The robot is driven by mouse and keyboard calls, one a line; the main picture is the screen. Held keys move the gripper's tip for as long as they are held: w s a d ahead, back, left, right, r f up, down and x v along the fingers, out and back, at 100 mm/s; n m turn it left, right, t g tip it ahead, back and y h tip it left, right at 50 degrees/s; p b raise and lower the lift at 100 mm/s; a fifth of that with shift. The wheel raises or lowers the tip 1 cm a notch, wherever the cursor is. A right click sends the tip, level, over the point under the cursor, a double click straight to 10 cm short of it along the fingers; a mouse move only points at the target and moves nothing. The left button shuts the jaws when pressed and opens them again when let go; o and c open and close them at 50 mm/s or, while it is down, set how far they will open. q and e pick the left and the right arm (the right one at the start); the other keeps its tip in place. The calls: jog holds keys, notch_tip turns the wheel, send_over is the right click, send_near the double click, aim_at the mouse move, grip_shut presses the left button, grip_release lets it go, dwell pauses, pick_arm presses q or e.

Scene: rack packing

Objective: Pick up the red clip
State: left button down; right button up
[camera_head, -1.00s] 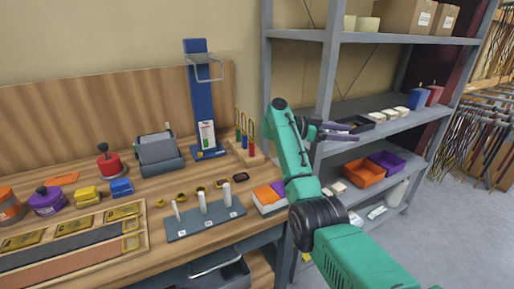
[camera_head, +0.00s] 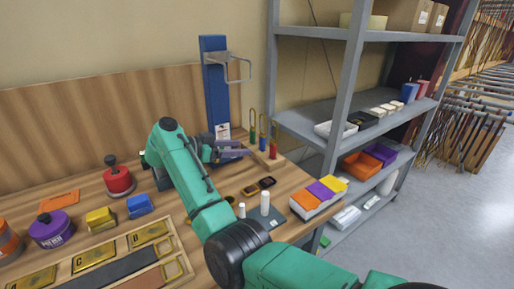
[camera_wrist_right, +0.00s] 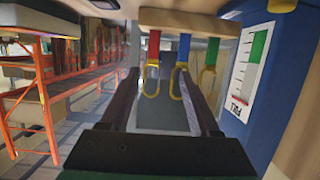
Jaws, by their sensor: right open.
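The red clip (camera_head: 273,150) stands in a small wooden holder on the workbench, at its right end beside a blue clip (camera_head: 262,140) and a green clip (camera_head: 252,131). My right gripper (camera_head: 247,150) is open and empty, just left of the clips and pointing toward them. In the right wrist view the picture is turned over: the red clip (camera_wrist_right: 153,47) hangs at the left of the row, with its brass loop down between the finger tips in the picture. The right gripper's fingers (camera_wrist_right: 160,90) look apart from it. My left gripper is out of view.
A blue stand (camera_head: 215,85) with a wire hoop rises behind the right gripper. A tray with orange, purple and yellow packs (camera_head: 320,190) sits at the bench's right edge. Shelves (camera_head: 345,110) stand to the right. Tins and brass plates fill the left bench.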

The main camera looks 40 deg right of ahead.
aim_at(271, 148)
jog(key=x, duration=0.2)
jog(key=s+x, duration=0.1)
jog(key=x, duration=0.2)
jog(key=p+x, duration=0.1)
jog(key=x, duration=0.2)
jog(key=shift+s+d+r, duration=0.1)
jog(key=shift+s+r, duration=0.15)
jog(key=shift+r, duration=0.15)
jog(key=shift+w+d+f, duration=0.2)
jog(key=shift+w+f, duration=0.05)
jog(key=x, duration=0.1)
jog(key=p+x, duration=0.1)
jog(key=x, duration=0.3)
jog(key=shift+s+f, duration=0.1)
jog(key=shift+s, duration=0.15)
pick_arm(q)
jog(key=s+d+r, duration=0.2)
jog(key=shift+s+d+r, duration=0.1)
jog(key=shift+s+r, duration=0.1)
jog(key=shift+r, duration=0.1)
pick_arm(e)
jog(key=shift+w+f, duration=0.1)
jog(key=shift+a, duration=0.2)
jog(key=c, duration=1)
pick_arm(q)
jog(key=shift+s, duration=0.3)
pick_arm(e)
jog(key=shift+d, duration=0.1)
